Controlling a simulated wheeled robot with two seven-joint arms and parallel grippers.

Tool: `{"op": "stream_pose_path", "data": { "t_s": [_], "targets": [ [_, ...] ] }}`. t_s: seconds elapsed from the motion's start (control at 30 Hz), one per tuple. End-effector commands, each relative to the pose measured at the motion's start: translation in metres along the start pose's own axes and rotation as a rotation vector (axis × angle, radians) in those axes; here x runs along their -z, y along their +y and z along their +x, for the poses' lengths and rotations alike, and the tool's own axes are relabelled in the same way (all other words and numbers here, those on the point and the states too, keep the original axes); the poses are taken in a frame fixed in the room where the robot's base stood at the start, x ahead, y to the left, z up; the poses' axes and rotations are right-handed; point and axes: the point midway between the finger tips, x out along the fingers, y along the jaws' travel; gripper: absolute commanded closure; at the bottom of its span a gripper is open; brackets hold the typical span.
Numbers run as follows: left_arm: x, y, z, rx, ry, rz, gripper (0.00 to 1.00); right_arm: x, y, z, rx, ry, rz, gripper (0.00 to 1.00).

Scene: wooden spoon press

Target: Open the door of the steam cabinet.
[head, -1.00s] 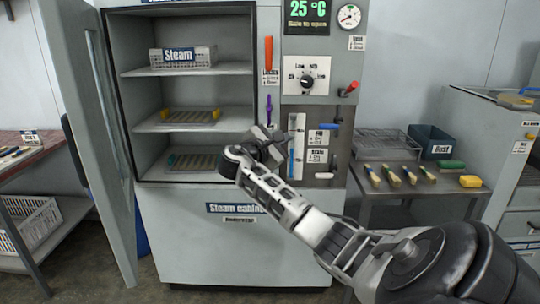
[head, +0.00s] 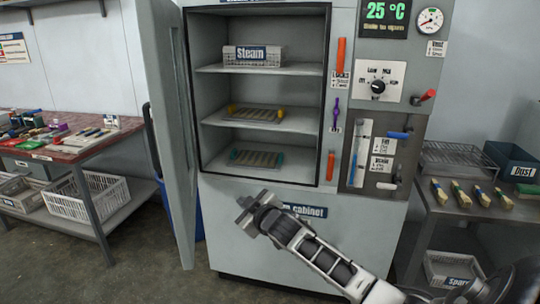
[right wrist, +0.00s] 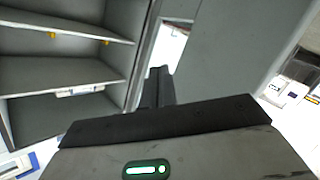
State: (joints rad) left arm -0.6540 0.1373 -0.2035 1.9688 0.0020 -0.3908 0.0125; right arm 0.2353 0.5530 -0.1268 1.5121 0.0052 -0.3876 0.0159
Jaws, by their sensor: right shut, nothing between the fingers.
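The steam cabinet (head: 300,235) stands in the middle of the head view with its shelves in plain sight. Its door (head: 172,120) stands wide open, swung out to the left, with a dark handle (head: 151,135) on its outer edge. My right gripper (head: 245,215) is shut and empty in front of the panel below the shelves, near the cabinet's label, to the right of the door's lower part. In the right wrist view the shut fingers (right wrist: 157,88) point at the gap between the shelves and the open door (right wrist: 225,50). My left gripper is out of view.
A Steam-labelled basket (head: 252,56) and two slotted trays (head: 257,114) sit on the shelves. Orange and purple latches (head: 336,113) line the frame's right side. A cluttered workbench (head: 75,150) is at left; a side table (head: 470,205) with brushes is at right.

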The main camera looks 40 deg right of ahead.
Motion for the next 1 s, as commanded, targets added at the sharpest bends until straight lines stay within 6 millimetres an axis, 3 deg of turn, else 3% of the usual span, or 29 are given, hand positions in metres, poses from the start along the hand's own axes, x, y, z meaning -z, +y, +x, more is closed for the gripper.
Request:
{"op": "stream_pose_path", "data": {
  "t_s": [0.03, 0.13, 0.2, 0.3, 0.4, 0.5, 0.6, 0.73, 1.0],
  "targets": [
    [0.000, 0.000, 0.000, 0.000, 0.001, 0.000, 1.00, -0.019, -0.036, -0.014, 0.055, -0.024, 0.018, 1.00],
    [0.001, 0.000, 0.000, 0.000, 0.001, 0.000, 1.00, -0.051, -0.106, -0.051, 0.161, -0.071, 0.068, 1.00],
    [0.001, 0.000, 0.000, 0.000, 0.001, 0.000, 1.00, -0.073, -0.158, -0.089, 0.240, -0.113, 0.120, 1.00],
    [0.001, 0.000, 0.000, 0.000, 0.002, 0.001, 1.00, -0.098, -0.223, -0.155, 0.341, -0.182, 0.212, 1.00],
    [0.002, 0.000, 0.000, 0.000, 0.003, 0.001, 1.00, -0.109, -0.264, -0.213, 0.406, -0.246, 0.299, 1.00],
    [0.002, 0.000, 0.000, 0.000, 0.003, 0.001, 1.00, -0.114, -0.286, -0.254, 0.439, -0.295, 0.363, 1.00],
    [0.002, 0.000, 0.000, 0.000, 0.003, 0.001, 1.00, -0.115, -0.297, -0.277, 0.455, -0.324, 0.400, 1.00],
    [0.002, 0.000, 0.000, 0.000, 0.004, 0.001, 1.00, -0.114, -0.301, -0.287, 0.460, -0.336, 0.417, 1.00],
    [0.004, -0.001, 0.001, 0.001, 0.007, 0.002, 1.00, -0.115, -0.301, -0.286, 0.461, -0.337, 0.415, 1.00]
  ]
}}
